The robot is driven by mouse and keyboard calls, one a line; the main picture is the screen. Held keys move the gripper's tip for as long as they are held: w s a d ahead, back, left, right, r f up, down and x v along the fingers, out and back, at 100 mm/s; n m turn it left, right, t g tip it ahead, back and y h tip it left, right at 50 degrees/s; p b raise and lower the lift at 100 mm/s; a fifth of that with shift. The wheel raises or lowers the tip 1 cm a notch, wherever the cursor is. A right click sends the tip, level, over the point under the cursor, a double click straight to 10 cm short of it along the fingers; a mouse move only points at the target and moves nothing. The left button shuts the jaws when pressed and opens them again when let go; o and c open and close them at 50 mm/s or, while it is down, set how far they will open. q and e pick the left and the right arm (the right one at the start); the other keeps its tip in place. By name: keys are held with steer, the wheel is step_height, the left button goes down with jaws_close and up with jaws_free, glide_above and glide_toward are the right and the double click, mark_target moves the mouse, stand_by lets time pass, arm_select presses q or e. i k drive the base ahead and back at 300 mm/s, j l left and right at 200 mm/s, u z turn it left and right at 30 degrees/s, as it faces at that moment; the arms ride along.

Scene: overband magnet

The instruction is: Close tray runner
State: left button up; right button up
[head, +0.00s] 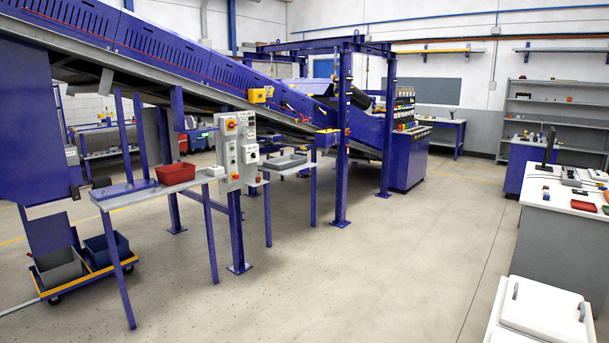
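A shallow grey tray (285,162) rests on a narrow grey ledge with blue legs, below the inclined conveyor and right of the control panel. It may belong to the tray runner, but it is too small to tell whether any runner is open or shut. A red bin (176,173) stands on a grey side table (140,197) left of the panel. Neither of my grippers shows in the head view.
The blue inclined conveyor (165,47) crosses the left half. A control panel (235,150) stands before it. A low cart (85,270) holds grey and blue bins. A white box with handles (540,310) and a workbench (560,230) are right. The middle floor is clear.

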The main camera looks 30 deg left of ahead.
mark_target(291, 168)
steer(key=i+j+u, duration=0.3)
steer(key=i+u, duration=0.25)
steer(key=i, duration=0.25)
steer(key=i+u, duration=0.25)
steer(key=i, duration=2.05)
